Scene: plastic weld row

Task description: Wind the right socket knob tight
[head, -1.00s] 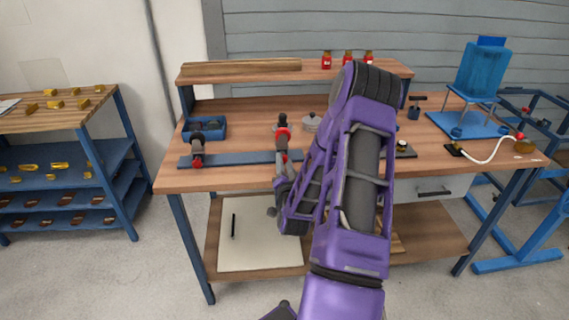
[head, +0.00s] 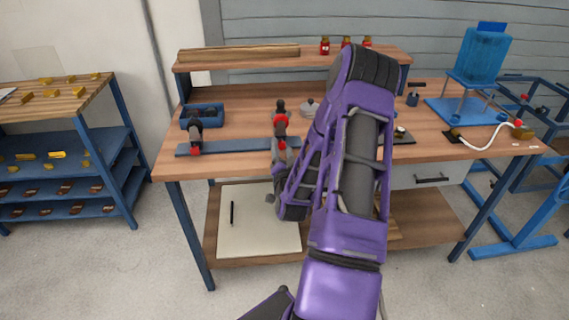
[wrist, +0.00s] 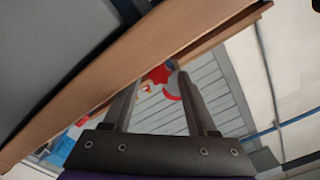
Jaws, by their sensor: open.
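The right socket (head: 280,121) stands near the right end of a blue-grey rail on the bench, dark on top with a red collar. A small red part, likely its knob (head: 281,146), shows lower down at the bench's front edge. The left socket (head: 195,133), dark with a red part, stands at the rail's other end. My gripper (head: 279,163) is close below the right socket's red part; my own arm hides much of it. In the wrist view, my gripper (wrist: 157,80) is open, with a red part (wrist: 160,75) beyond and between its fingertips. I cannot tell whether they touch.
The rail (head: 235,147) lies along the bench front. A blue bin (head: 208,113) is behind the left socket. A small lidded pot (head: 308,107) stands behind, right of the right socket. A blue stand (head: 482,60) is at the right.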

